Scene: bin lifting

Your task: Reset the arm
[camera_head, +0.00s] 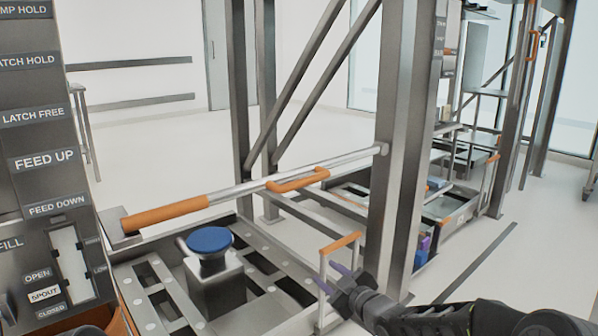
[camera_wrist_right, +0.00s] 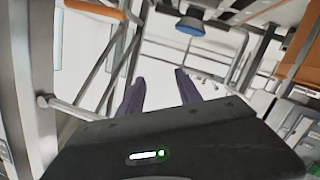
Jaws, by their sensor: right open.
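My right gripper (camera_head: 335,283) comes in from the lower right in the head view. Its dark fingers are apart and nothing shows between them. It is close beside the upright frame with the orange-topped handle (camera_head: 340,242); I cannot tell whether they touch. In the right wrist view the two purple-grey fingers (camera_wrist_right: 155,92) are spread, with pale floor and rails beyond them. My left gripper is not in view.
A long bar with an orange grip (camera_head: 165,215) crosses above a slotted metal base (camera_head: 160,290). A blue round knob (camera_head: 209,240) stands on a pedestal. A labelled panel (camera_head: 45,160) is at left, and a thick steel post (camera_head: 400,150) rises behind my right gripper.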

